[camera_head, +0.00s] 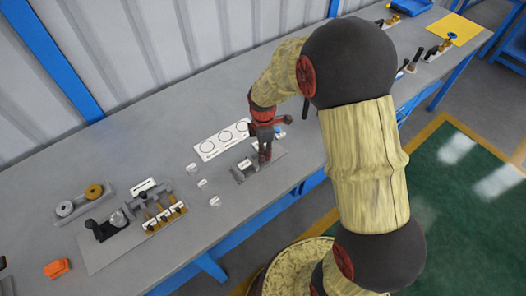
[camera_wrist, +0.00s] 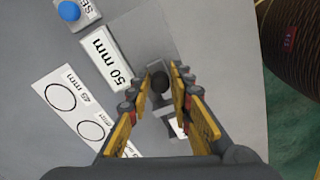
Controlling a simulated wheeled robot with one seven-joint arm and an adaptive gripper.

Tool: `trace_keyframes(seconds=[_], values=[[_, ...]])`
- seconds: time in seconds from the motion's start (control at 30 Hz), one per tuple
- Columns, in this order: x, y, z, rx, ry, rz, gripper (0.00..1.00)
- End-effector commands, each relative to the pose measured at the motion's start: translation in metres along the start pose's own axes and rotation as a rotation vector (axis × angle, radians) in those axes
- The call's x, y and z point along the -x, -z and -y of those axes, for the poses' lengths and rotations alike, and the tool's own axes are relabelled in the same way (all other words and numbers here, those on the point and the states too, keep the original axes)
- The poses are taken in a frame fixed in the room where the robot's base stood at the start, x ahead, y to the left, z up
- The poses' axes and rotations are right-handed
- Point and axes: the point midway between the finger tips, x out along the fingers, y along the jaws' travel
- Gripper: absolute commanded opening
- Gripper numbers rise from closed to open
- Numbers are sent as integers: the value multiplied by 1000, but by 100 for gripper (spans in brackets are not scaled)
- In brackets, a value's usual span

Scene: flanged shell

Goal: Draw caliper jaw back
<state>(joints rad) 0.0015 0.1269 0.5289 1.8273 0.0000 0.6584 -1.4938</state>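The caliper fixture shows in the head view as a grey plate (camera_head: 243,173) on the bench, partly hidden by my gripper (camera_head: 265,157). In the wrist view a dark round knob (camera_wrist: 160,82) stands on a grey metal part that looks like the caliper jaw. My gripper (camera_wrist: 160,76) points down over it, with its yellow-and-black fingers apart on either side of the knob. A gap shows between the knob and the fingers, though I cannot tell whether either finger touches it. A "50 mm" block (camera_wrist: 107,58) lies to the left.
A white card with circles (camera_head: 222,140) lies behind the fixture. A blue button (camera_wrist: 69,11) is near the fixture's plate. Small white pieces (camera_head: 214,201) lie to the left. Another fixture with brass parts (camera_head: 162,215) stands farther left on the bench (camera_head: 130,150).

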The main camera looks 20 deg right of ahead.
Motion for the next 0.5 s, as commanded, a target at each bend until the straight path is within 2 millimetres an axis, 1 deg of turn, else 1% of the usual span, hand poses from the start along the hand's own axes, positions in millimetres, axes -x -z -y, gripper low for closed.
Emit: trace_keyframes(seconds=[0.03, 0.33, 0.5], values=[[0, 0, 0, 0, 0, 0, 17], [0, 0, 0, 0, 0, 0, 0], [0, 0, 0, 0, 0, 0, 0]])
